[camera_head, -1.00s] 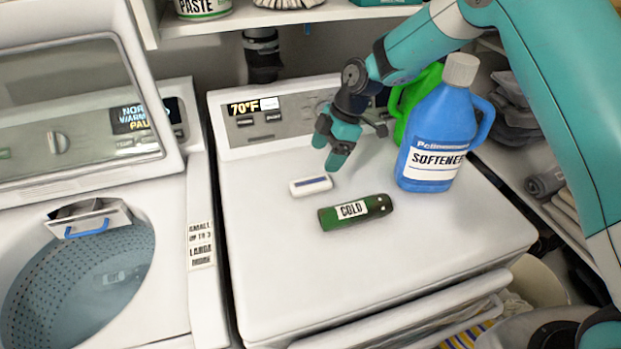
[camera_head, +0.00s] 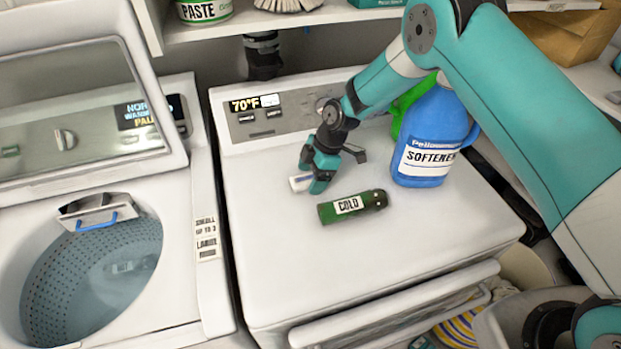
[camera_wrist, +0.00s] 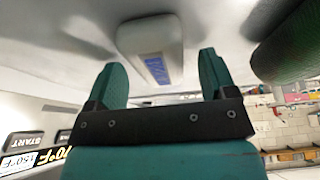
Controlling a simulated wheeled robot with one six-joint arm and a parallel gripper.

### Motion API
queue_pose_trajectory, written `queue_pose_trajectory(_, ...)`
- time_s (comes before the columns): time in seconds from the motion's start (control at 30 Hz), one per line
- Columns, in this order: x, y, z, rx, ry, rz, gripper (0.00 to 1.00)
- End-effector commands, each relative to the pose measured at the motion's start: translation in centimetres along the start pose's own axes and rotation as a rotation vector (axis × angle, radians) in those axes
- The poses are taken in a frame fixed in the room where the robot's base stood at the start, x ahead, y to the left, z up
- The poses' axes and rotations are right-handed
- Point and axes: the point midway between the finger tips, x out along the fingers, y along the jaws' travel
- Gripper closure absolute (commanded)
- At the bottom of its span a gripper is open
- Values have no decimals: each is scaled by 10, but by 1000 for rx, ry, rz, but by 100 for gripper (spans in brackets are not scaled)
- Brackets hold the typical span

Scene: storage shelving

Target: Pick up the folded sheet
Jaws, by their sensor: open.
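A small white block-like item with a blue strip (camera_head: 298,184), the likeliest folded sheet, lies flat on the white dryer top (camera_head: 270,230). My gripper (camera_head: 317,182) is low over it and hides its right part. In the wrist view, the white item (camera_wrist: 148,38) shows just beyond and between the tips of my open gripper (camera_wrist: 163,78). The fingers are apart, with nothing held between them. I cannot tell whether a finger touches the item.
A green cylinder labelled COLD (camera_head: 352,207) lies close to the right; it also shows in the wrist view (camera_wrist: 290,48). A blue softener bottle (camera_head: 434,135) stands further right, a green bottle (camera_head: 405,103) behind it. The open washer (camera_head: 90,270) is left.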

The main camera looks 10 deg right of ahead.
Motion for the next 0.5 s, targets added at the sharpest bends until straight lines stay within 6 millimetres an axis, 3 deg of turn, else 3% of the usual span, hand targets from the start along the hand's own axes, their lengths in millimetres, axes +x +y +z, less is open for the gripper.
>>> queue_pose_trajectory(0.5, 3, 0, 2, 0, 0, -1, 22)
